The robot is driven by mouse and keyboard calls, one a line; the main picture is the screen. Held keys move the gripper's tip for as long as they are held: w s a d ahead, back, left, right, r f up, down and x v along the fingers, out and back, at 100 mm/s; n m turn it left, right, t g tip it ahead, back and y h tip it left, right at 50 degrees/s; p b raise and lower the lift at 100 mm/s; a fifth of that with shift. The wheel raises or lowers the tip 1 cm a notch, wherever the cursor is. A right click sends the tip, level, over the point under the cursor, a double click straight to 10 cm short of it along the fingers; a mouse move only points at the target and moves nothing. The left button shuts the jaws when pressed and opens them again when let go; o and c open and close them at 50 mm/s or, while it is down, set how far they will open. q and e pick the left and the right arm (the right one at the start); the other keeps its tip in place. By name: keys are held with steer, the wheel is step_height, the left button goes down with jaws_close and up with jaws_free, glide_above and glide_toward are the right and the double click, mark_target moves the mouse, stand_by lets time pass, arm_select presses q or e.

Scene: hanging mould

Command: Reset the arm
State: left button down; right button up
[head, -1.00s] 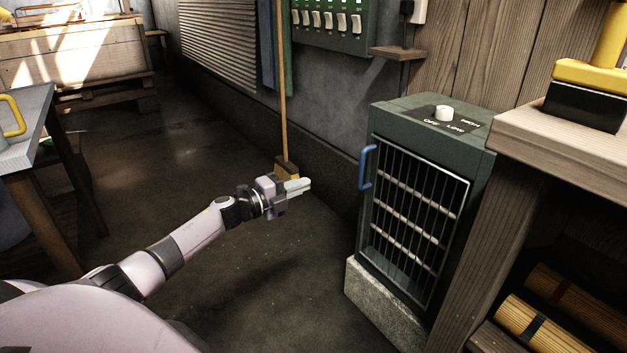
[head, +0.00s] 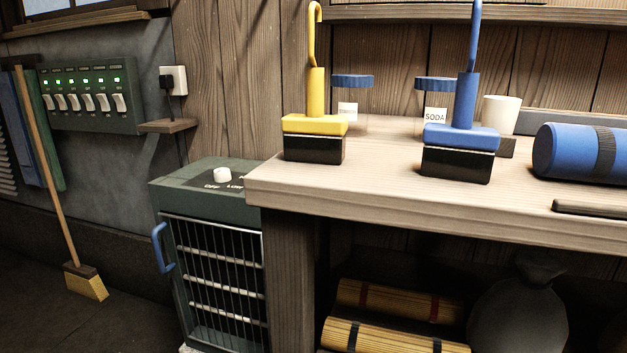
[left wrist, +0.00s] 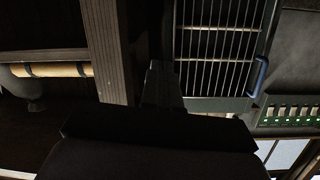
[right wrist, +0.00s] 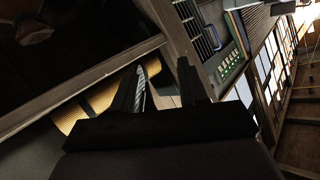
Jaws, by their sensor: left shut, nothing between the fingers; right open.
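Neither of my arms shows in the head view. In the left wrist view my left gripper (left wrist: 163,70) is shut and empty, its dark fingers together in front of the barred heater (left wrist: 222,45). In the right wrist view my right gripper (right wrist: 162,66) is open with nothing between its fingers. Behind its fingers lie a yellow slatted roll (right wrist: 95,102) and a bench edge. I cannot tell how far either gripper is from these things.
In the head view the green heater (head: 215,270) stands left of the wooden bench (head: 400,215). The bench holds a yellow-handled block (head: 315,138), a blue-handled block (head: 458,150), jars and a blue roll (head: 580,151). A broom (head: 86,283) leans at left beside the switch panel (head: 92,100).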

arm_select(q)
steer(key=s+d+r+n+g+h+p, duration=0.1)
steer(key=s+d+r+n+g+h, duration=0.25)
steer(key=s+d, duration=0.5)
steer(key=s+a+r+y+p, duration=0.2)
steer(key=a+r+p, duration=0.4)
steer(key=p, duration=0.9)
steer(key=s+a+r+y+p, duration=0.3)
steer(key=r+p, duration=0.7)
steer(key=p, duration=0.6)
steer(key=a+y, duration=0.1)
steer(key=a, duration=0.1)
steer(key=shift+s+a, duration=0.15)
steer(key=shift+a, duration=0.2)
arm_select(e)
steer(key=s+d+r+h, duration=0.2)
steer(key=d+r, duration=0.3)
steer(key=r, duration=0.2)
steer(key=s+d+r+g+h, duration=0.1)
steer(key=s+d+r+h, duration=0.2)
steer(key=d+r, duration=0.3)
step_height(320, 180, up, 2)
steer(key=shift+r, duration=0.25)
